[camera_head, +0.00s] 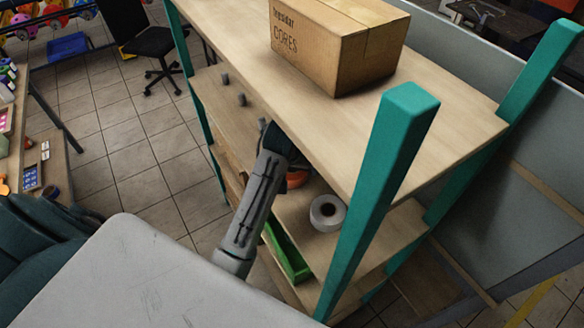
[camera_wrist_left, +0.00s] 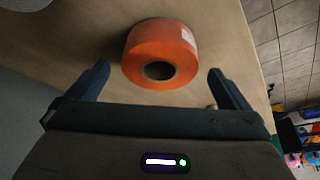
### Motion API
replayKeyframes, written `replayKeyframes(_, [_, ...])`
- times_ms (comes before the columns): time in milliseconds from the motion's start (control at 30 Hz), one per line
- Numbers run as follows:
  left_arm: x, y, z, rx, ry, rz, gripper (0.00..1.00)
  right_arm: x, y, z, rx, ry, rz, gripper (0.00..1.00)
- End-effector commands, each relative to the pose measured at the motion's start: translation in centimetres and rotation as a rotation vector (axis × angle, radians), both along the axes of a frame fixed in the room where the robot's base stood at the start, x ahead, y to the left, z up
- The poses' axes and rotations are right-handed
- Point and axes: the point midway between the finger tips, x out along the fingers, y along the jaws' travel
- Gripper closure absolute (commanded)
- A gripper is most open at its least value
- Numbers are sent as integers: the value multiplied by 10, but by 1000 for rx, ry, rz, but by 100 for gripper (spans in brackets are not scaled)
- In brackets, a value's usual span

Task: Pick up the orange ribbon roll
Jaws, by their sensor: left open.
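The orange ribbon roll (camera_wrist_left: 160,50) lies on a wooden shelf in the left wrist view, its dark core hole showing. My left gripper (camera_wrist_left: 158,80) is open, with one finger on each side of the roll and space between each finger and the roll. In the head view a small orange part of the roll (camera_head: 297,179) shows beside my left arm, on the middle shelf; the arm hides the rest. The left gripper itself is mostly hidden there by my arm and the upper shelf. My right gripper is in neither view.
A white roll (camera_head: 327,212) stands on the same shelf, right of the orange one. A cardboard box (camera_head: 340,45) sits on the top board (camera_head: 430,110). Teal posts (camera_head: 385,190) frame the rack. A green bin (camera_head: 287,252) is on the level below.

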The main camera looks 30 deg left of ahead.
Motion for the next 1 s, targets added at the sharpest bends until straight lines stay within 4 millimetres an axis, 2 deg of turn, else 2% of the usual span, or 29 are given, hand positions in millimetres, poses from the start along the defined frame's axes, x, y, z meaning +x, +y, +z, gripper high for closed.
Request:
replayKeyframes(33, [0, 2, -3, 1, 5, 0, 0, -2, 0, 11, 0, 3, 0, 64])
replayKeyframes(200, [9, 4, -24, 1, 2, -1, 0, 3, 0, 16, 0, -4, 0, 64])
replayKeyframes(467, [10, 4, -29, 0, 0, 0, 0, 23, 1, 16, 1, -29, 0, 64])
replayKeyframes(567, [10, 4, -29, 0, 0, 0, 16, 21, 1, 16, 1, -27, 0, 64])
replayKeyframes(700, [10, 4, -29, 0, 0, 0, 43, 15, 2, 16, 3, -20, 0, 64])
replayKeyframes(733, [10, 4, -29, 0, 0, 0, 48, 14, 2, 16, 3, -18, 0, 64])
replayKeyframes(1000, [10, 4, -28, -1, -1, 0, 48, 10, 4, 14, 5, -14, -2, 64])
